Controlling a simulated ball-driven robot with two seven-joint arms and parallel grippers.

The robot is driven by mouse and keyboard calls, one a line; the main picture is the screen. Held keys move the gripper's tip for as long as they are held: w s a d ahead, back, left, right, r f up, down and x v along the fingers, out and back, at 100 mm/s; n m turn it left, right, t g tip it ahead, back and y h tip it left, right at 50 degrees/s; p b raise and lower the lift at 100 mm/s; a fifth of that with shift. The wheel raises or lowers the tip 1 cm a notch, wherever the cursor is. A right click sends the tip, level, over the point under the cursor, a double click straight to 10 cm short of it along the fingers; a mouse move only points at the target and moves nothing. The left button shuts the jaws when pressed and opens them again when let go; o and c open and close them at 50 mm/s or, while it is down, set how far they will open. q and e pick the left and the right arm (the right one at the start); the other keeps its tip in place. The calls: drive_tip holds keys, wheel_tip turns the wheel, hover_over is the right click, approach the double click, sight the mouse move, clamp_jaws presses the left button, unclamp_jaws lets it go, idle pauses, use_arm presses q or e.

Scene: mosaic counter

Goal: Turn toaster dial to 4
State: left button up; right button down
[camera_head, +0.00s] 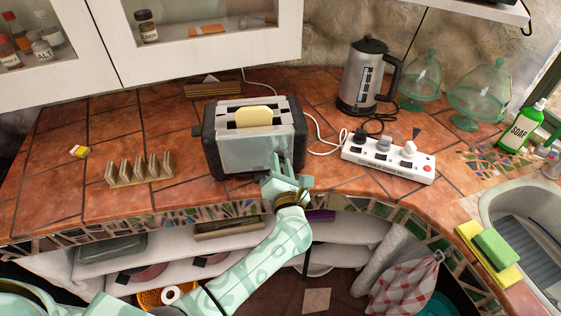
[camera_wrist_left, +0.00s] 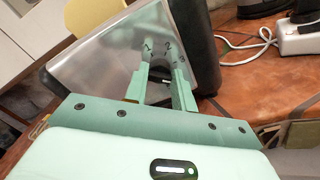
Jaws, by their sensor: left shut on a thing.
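The toaster (camera_head: 235,156) stands on the tiled counter, silver with black ends, with a pale slice of bread (camera_head: 254,117) in its top slot. My left gripper (camera_head: 283,166) is at the lower right of the toaster's front face. In the left wrist view its two fingers (camera_wrist_left: 160,92) are closed on the dark toaster dial (camera_wrist_left: 160,84). Printed marks, one like a 2, show on the metal above the fingers. The fingers cover much of the dial, and I cannot read its setting. My right gripper is not in view.
A white power strip (camera_head: 388,160) with plugs lies right of the toaster, its cable running behind. A kettle (camera_head: 364,80) and glass domes (camera_head: 480,92) stand at the back. A wooden toast rack (camera_head: 140,172) is to the left. A sink (camera_head: 500,205) is at the right.

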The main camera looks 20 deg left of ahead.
use_arm(q)
drive_tip(key=shift+m, duration=0.7)
drive_tip(key=o, duration=1)
drive_tip(key=shift+d, duration=0.1)
